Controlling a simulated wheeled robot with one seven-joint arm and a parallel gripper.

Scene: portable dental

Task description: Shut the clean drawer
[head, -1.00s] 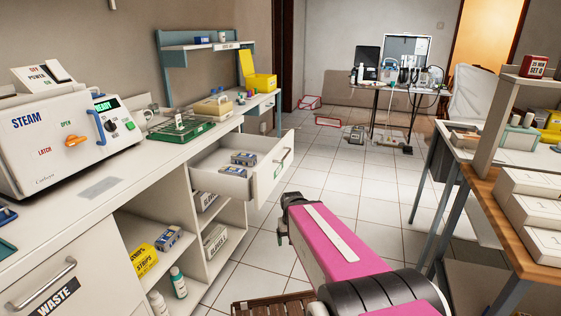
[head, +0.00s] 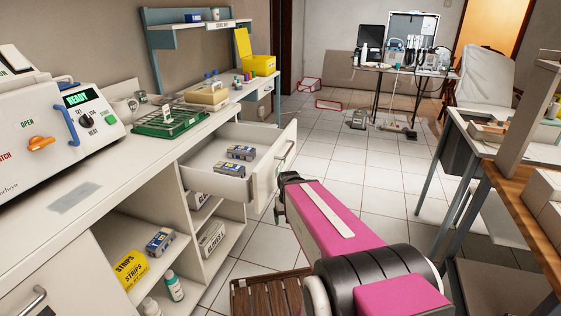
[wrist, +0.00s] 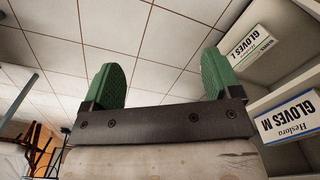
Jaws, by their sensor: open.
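The clean drawer (head: 273,172) is pulled out from the white counter unit, with its handle (head: 286,150) on the front panel. Two small blue-and-grey packs (head: 240,153) lie inside it. My gripper (wrist: 160,80) shows in the wrist view with its two green fingers wide apart and nothing between them. The drawer does not show in the wrist view.
Open shelves under the drawer hold glove boxes (head: 211,239), a yellow strips box (head: 130,268) and bottles (head: 174,286). A steriliser (head: 60,125) and green tray (head: 168,120) stand on the counter. A wooden slatted stool (head: 268,295) is low in front.

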